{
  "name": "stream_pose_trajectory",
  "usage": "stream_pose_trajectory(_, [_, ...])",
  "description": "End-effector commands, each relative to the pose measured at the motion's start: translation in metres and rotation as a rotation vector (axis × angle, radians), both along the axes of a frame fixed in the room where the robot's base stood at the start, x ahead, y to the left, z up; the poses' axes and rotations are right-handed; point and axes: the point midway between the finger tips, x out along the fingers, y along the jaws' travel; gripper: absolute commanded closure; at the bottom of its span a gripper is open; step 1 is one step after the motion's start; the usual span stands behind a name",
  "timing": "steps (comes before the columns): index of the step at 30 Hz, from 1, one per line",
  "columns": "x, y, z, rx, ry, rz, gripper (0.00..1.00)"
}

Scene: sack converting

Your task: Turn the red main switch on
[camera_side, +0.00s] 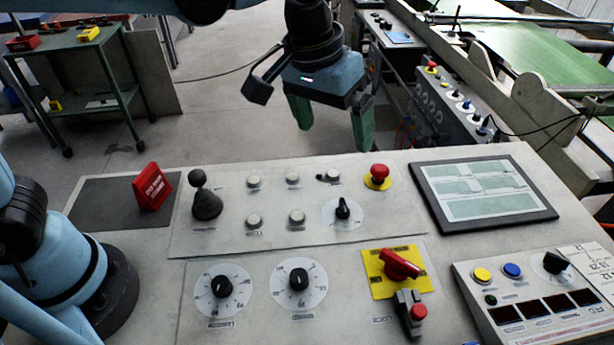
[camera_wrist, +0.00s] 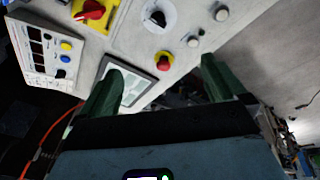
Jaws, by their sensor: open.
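The red main switch (camera_side: 400,264) is a red rotary handle on a yellow plate (camera_side: 381,286) at the front right of the console in the side view. Its handle lies slanted across the plate. A grey lock piece with a red end (camera_side: 417,312) sits just below it. In the wrist view the red switch (camera_wrist: 92,10) is at the top left edge, partly cut off. My gripper (camera_side: 333,125) is open and empty above the far edge of the console, well away from the switch. Its green fingers (camera_wrist: 157,82) show spread apart in the wrist view.
A red mushroom button (camera_side: 378,174) stands near the far edge, close to my gripper. A joystick (camera_side: 204,197), black knobs (camera_side: 299,280) and a selector (camera_side: 343,211) rise from the console. A flat screen (camera_side: 482,193) and a button box (camera_side: 530,300) lie to the right.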

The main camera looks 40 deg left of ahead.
Motion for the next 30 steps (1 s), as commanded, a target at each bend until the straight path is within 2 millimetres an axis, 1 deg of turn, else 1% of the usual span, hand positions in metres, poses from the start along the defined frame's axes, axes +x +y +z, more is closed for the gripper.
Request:
stream_pose_trajectory(1, [0.003,-0.022,-0.003,0.007,0.029,-0.01,0.02])
stream_pose_trajectory(6, [0.0,-0.085,-0.017,0.042,0.12,-0.011,0.02])
stream_pose_trajectory(9, [-0.006,-0.116,-0.027,0.068,0.162,-0.009,0.02])
stream_pose_trajectory(12, [-0.013,-0.139,-0.036,0.089,0.191,-0.005,0.02])
stream_pose_trajectory(15, [-0.018,-0.153,-0.042,0.105,0.209,-0.002,0.02])
stream_pose_trajectory(17, [-0.02,-0.157,-0.044,0.11,0.214,-0.001,0.02])
stream_pose_trajectory(20, [-0.021,-0.159,-0.048,0.113,0.218,0.0,0.02])
stream_pose_trajectory(23, [-0.021,-0.159,-0.057,0.113,0.218,0.001,0.02])
stream_pose_trajectory(26, [-0.021,-0.159,-0.071,0.113,0.218,0.001,0.02])
stream_pose_trajectory(30, [-0.021,-0.159,-0.097,0.112,0.217,0.001,0.02])
